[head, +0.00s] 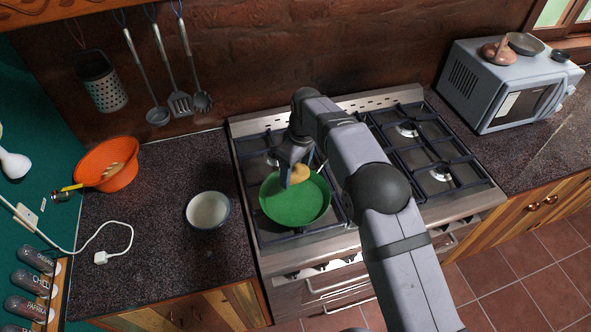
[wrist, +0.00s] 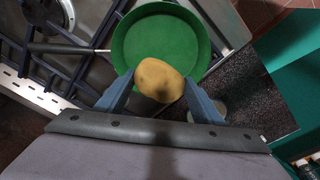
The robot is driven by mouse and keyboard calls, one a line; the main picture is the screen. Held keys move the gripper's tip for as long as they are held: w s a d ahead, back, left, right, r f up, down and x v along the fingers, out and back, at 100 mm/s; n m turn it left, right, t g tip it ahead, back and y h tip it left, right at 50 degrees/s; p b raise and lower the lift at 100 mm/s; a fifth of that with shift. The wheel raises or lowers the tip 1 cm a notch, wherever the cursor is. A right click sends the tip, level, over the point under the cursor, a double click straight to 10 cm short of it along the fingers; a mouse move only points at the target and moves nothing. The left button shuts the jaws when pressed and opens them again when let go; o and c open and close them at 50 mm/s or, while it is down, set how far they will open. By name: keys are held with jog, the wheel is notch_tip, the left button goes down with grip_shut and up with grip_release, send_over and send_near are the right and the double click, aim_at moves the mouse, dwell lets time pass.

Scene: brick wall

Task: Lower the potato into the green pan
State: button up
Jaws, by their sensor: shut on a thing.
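The potato (wrist: 158,79) is yellow-brown and sits between the two blue fingers of my gripper (wrist: 158,88) in the wrist view. My gripper is shut on it. In the head view the potato (head: 299,173) shows at the tips of my gripper (head: 290,175), over the far part of the green pan (head: 297,208). The pan sits on the left front part of the stove, and no food shows in it. In the wrist view the pan (wrist: 160,40) lies beyond the potato, with its handle to the left. The height of the potato above the pan is hard to tell.
The stove (head: 270,240) has raised dark grates around the pan. A white bowl (head: 208,210) stands on the counter to its left, and an orange bowl (head: 107,165) stands farther left. A microwave (head: 505,85) is at the right. Utensils (head: 180,100) hang on the brick wall.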

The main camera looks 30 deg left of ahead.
dwell(0.3)
jog(key=b, duration=0.4)
send_over(295, 201)
jog(key=shift+s+d+f, duration=0.1)
jog(key=shift+f, duration=1.65)
jog(key=shift+d+f, duration=0.1)
jog(key=shift+f, duration=1.65)
jog(key=shift+f+b, duration=1.7)
jog(key=shift+f, duration=0.8)
jog(key=o, duration=1.2)
jog(key=shift+r, duration=0.1)
jog(key=shift+s+d+r+b, duration=0.15)
jog(key=shift+r+b, duration=0.7)
jog(key=shift+r, duration=0.95)
jog(key=shift+w+d+r+b, duration=0.1)
jog(key=shift+d+r+b, duration=0.15)
jog(key=shift+r+b, duration=1.05)
